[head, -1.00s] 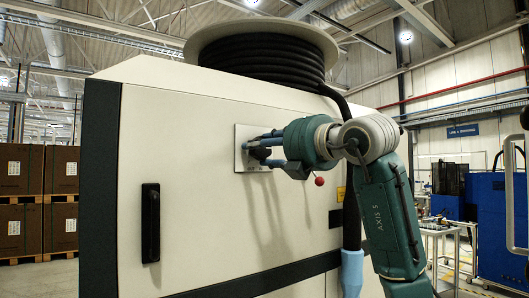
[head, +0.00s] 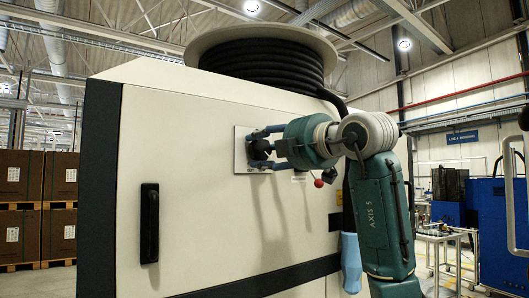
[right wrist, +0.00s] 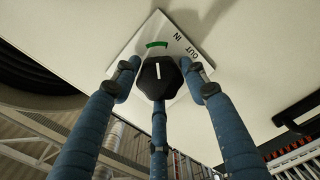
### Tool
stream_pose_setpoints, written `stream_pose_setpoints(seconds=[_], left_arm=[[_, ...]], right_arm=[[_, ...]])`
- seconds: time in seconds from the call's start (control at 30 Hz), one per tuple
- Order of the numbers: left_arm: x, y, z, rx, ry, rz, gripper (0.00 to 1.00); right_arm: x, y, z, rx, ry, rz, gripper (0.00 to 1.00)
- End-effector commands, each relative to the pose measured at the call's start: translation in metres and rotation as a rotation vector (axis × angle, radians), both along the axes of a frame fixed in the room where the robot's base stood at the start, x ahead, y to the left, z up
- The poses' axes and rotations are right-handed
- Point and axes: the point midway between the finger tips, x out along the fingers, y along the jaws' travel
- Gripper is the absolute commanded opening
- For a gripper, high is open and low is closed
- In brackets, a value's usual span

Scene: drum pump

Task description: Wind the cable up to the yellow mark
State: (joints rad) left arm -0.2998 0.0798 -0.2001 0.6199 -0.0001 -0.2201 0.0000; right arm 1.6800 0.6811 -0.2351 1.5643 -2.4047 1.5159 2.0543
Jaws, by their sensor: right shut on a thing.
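A dark cable lies in several turns on the pale drum (head: 262,38) on top of the cabinet. Its free length runs over the rim and down behind my right arm, ending in a light blue piece (head: 350,262) partly hidden by that arm. My right gripper (head: 262,150) is shut on a black knob on a white plate (head: 242,158). In the right wrist view, its fingers (right wrist: 160,80) surround the knob (right wrist: 160,77), whose white line points towards a green arc (right wrist: 157,44) by "IN". "OUT" is printed to the right. I cannot make out a yellow mark on the cable. My left gripper is out of view.
The cabinet door (head: 200,210) has a black handle (head: 150,222) at left. Boxes on pallets (head: 22,210) stand farther left. Blue equipment (head: 500,225) and a trolley (head: 437,235) stand at right.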

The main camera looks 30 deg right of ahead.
Motion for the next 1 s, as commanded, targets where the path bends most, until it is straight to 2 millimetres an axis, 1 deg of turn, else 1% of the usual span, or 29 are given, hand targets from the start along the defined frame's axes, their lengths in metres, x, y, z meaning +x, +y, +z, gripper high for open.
stream_pose_setpoints(seconds=[0.03,0.57,0.6,0.67,0.7,1.0], left_arm=[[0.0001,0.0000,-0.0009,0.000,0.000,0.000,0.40],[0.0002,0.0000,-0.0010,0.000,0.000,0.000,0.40],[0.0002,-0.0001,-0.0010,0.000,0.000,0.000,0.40],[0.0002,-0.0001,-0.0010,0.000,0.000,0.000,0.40],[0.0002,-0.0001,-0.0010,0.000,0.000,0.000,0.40],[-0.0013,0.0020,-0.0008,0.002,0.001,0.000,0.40]], right_arm=[[0.0019,0.0042,-0.0051,0.007,0.014,0.009,0.17],[0.0015,0.0037,-0.0043,0.031,0.015,0.007,0.17],[0.0015,0.0036,-0.0042,0.030,0.015,0.007,0.47],[0.0014,0.0035,-0.0039,0.030,0.013,0.007,0.59],[0.0013,0.0032,-0.0035,0.030,0.012,0.007,0.62],[-0.0012,0.0006,-0.0008,0.033,0.005,0.002,0.62]])
